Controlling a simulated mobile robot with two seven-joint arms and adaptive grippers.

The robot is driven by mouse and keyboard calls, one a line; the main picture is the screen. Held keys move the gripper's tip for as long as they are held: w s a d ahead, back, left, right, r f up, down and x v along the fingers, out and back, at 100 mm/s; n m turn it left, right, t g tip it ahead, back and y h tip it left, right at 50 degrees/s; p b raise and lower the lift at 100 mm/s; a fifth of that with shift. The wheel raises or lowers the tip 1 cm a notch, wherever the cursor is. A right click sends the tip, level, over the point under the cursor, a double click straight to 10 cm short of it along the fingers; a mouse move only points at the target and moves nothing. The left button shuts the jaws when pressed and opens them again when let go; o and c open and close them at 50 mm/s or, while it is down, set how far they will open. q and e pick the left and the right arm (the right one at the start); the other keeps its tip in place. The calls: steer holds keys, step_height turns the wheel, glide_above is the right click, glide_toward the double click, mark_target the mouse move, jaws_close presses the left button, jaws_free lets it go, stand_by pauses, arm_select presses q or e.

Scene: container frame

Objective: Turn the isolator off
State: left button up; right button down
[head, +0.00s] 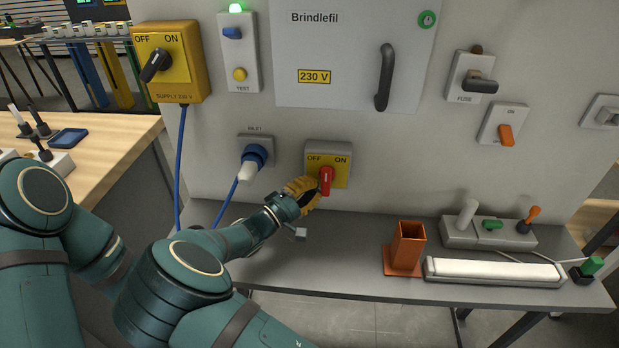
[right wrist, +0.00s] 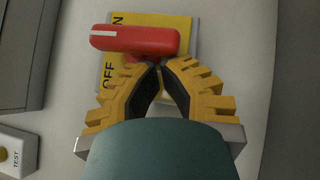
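The isolator (head: 341,152) is a yellow plate marked OFF at left and ON at right, with a red handle (head: 326,181). It is mounted low on the grey cabinet front. The handle stands about upright, its white mark nearer the ON side; it also shows in the right wrist view (right wrist: 140,40). My right gripper (head: 316,189) is at the handle's lower left. In the right wrist view its yellow fingers (right wrist: 159,65) are shut, tips together, close beside the handle with nothing between them. Whether they touch it I cannot tell. My left gripper is out of view.
A blue inlet plug (head: 254,157) with its cable is left of the isolator. A supply switch (head: 170,62) is at the upper left. An orange holder (head: 407,246) and a white bar (head: 494,271) are on the grey shelf (head: 340,276).

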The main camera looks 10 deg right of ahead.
steer(key=shift+s+d+f+n+t+h, duration=0.15)
steer(key=shift+d+n+t+h, duration=0.1)
steer(key=shift+n+t, duration=0.25)
steer(key=shift+s+d+f+n+t+h, duration=0.15)
steer(key=shift+n+t+h, duration=0.15)
steer(key=shift+n, duration=0.3)
steer(key=shift+d+n+t+h+p, duration=0.15)
steer(key=shift+n+t+h+p, duration=0.15)
steer(key=shift+n+t, duration=0.4)
stand_by(0.5)
